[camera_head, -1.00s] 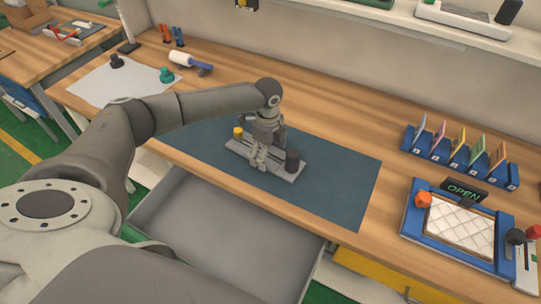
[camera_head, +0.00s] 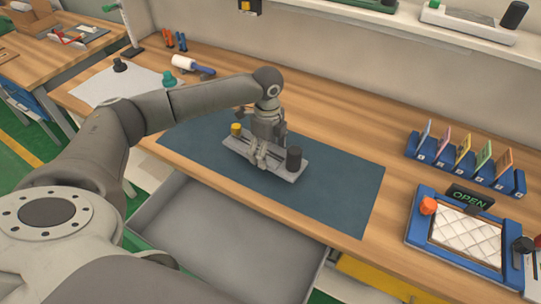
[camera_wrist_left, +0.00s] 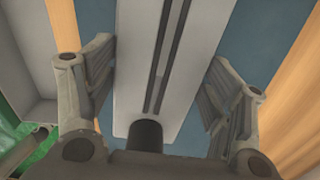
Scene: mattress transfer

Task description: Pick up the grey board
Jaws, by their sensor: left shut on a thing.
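My left gripper (camera_head: 262,160) points down and is shut on the board's middle, between knob and cylinder. In the left wrist view the grey board (camera_wrist_left: 185,85), with dark lengthwise grooves, runs between the two fingers (camera_wrist_left: 160,75). The finger contact is not clearly visible. My right gripper is not in view.
An open grey drawer (camera_head: 215,232) juts out below the table edge. A blue rack (camera_head: 465,165) with coloured cards and a blue-framed tray (camera_head: 425,240) stand at right. A lint roller (camera_head: 190,66) and white sheet (camera_head: 105,92) lie at left. The mat's right part is clear.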

